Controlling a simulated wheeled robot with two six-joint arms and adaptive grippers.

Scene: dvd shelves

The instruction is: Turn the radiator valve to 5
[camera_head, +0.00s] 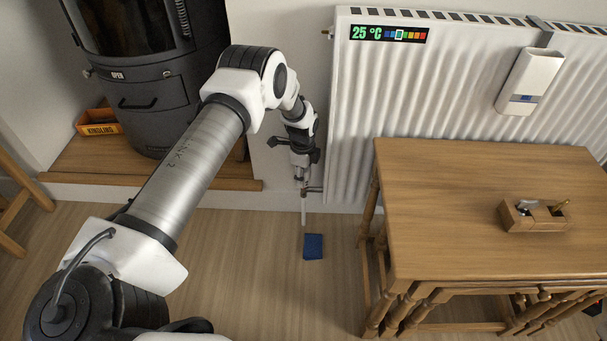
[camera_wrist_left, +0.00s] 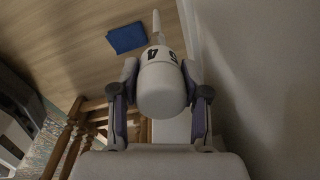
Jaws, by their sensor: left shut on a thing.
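The radiator valve (camera_wrist_left: 164,85) is a white rounded knob with dark numerals on its side. One reads 4, and the one beside it looks like a 5 but is small and dim. My left gripper (camera_wrist_left: 160,92) is shut on the knob, with a finger on each side of it. In the head view my left gripper (camera_head: 301,174) reaches down at the radiator's lower left corner and hides most of the valve. The white radiator (camera_head: 440,110) carries a strip (camera_head: 389,33) reading 25 °C with coloured blocks. My right gripper is not in view.
A wooden table (camera_head: 450,240) stands right of the valve, bearing a small wooden holder (camera_head: 535,216). A dark stove (camera_head: 150,80) and a kindling box (camera_head: 99,122) stand left. A blue item (camera_head: 313,246) lies on the floor below the valve. The floor around it is clear.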

